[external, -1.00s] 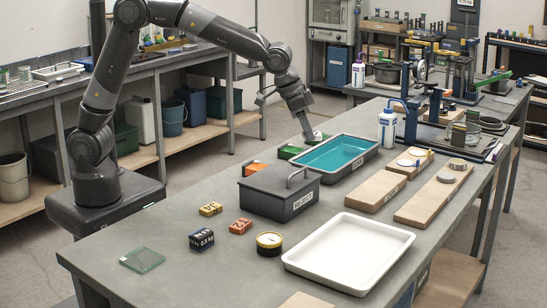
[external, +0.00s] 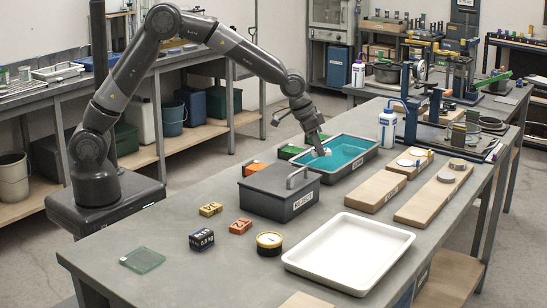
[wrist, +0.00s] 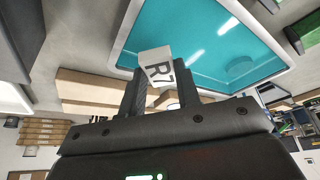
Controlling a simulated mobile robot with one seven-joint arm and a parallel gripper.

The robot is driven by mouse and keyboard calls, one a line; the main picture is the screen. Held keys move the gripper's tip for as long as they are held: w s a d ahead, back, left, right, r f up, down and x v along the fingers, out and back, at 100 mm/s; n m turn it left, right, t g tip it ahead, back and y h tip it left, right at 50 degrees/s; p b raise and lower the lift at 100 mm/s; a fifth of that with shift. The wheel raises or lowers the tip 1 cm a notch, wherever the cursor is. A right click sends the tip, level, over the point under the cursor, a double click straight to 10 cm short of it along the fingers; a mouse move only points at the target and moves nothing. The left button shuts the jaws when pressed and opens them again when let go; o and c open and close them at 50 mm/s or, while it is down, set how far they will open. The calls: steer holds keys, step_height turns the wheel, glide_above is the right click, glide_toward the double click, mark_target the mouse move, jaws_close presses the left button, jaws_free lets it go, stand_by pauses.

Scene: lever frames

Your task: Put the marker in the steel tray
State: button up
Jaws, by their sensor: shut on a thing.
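The marker, a small white block lettered R7 (wrist: 158,66), is between the two dark fingers of my gripper (wrist: 160,84) in the wrist view. My gripper (external: 323,151) is shut on it. In the external view the marker (external: 327,152) shows as a small pale spot at the fingertips, over the left part of a grey metal-rimmed tray with teal liquid (external: 352,168). The tray's rim also shows in the wrist view (wrist: 262,38). I cannot tell how high the marker is above the liquid. A white, empty shallow tray (external: 350,250) lies at the table's front right.
A dark lidded box with a handle (external: 278,195) stands in front of the teal tray. Wooden boards (external: 430,198) lie to its right and a white bottle (external: 387,131) stands behind. Small blocks (external: 240,226) and a round yellow-black tin (external: 269,243) are nearer the front.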

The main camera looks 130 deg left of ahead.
steer(key=a+f, duration=0.2)
steer(key=a, duration=0.1)
steer(key=shift+s+a+f, duration=0.1)
steer(key=shift+s+a, duration=0.15)
steer(key=shift+s, duration=0.15)
steer(key=shift+f, duration=2.05)
steer(key=shift+f, duration=0.15)
steer(key=o, duration=1)
steer(key=shift+c, duration=0.2)
steer(key=v, duration=1.2)
steer(key=shift+r, duration=0.25)
